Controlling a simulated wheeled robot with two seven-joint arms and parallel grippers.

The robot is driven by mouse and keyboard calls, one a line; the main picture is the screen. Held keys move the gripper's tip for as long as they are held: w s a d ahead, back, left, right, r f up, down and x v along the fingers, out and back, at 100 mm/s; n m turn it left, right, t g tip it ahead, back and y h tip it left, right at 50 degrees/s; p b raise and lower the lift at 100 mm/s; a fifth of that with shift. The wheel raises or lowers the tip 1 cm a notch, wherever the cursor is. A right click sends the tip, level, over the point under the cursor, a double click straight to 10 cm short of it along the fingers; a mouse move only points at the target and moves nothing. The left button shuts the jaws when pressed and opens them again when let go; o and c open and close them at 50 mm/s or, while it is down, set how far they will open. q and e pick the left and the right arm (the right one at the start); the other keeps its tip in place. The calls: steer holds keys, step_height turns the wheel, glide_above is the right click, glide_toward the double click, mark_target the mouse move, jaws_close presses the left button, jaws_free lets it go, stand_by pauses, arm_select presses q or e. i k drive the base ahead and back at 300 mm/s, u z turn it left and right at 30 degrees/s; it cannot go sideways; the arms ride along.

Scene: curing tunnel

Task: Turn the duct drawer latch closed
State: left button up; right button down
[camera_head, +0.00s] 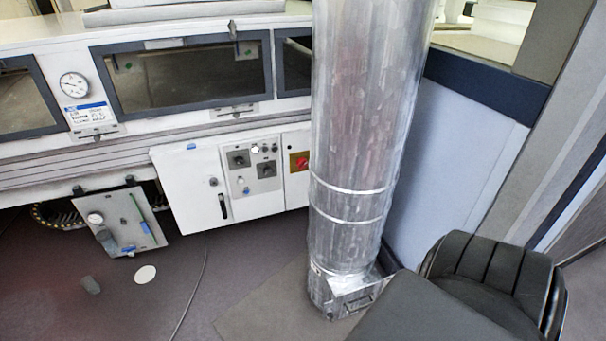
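A tall silver metal duct (360,120) stands upright right of the middle and reaches the floor. At its foot is a small metal drawer box (345,300) with a dark handle or latch (362,301) on its front. The latch is small here, and I cannot tell which way it is turned. A dark shape at the lower right covers the area just right of the drawer box. Neither of my grippers shows in the head view.
A white curing tunnel (180,120) with dark windows and a gauge (74,85) runs behind. A white control cabinet (232,175) hangs below it. A grey hatch panel (120,220) is at left. A black ribbed object (490,270) is at lower right. Floor left of the duct is mostly clear.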

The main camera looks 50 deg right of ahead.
mark_target(331, 316)
steer(key=u, duration=0.05)
steer(key=k, duration=1.5)
steer(key=z, duration=2.2)
